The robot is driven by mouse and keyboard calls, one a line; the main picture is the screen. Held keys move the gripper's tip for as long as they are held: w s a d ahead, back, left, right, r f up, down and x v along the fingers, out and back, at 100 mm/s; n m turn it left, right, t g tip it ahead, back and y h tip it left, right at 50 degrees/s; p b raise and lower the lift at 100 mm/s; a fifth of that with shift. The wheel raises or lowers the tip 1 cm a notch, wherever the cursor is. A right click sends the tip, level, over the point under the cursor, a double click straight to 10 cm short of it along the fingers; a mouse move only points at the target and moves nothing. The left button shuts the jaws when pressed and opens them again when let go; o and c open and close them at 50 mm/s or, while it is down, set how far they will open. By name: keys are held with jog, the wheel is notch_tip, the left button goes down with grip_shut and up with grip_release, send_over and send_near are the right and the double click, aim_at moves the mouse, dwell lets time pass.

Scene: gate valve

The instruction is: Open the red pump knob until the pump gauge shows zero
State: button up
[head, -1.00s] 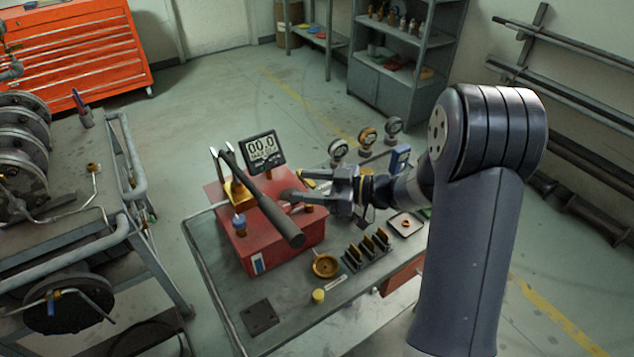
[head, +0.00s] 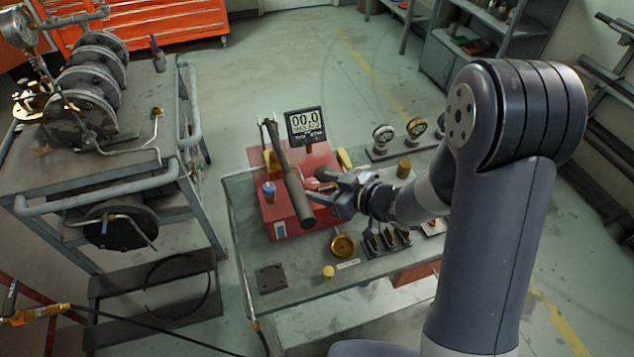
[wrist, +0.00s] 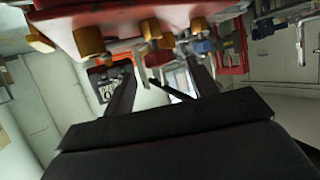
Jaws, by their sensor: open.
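The red pump (head: 287,222) sits on the bench with a long black lever (head: 295,190) across its top. Its digital gauge (head: 306,126) stands behind and reads 00.0; it also shows tilted in the wrist view (wrist: 108,88). My gripper (head: 317,185) is open at the pump's right side, by the lever's grip end. In the wrist view its two dark fingers (wrist: 146,86) are apart with nothing clearly between them. Brass fittings and a small red part (wrist: 160,57) lie just beyond the fingertips.
A brass cup (head: 342,246), a yellow cap (head: 328,271) and a dark plate (head: 271,279) lie on the bench front. Dial gauges (head: 383,138) stand at its back right. Floor between cart and bench is clear.

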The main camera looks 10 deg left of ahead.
aim_at(312, 187)
jog(key=shift+x, duration=1.35)
jog(key=shift+c, duration=0.2)
jog(key=c, duration=0.9)
jog(key=shift+r+p, duration=0.1)
jog(key=shift+p, duration=0.2)
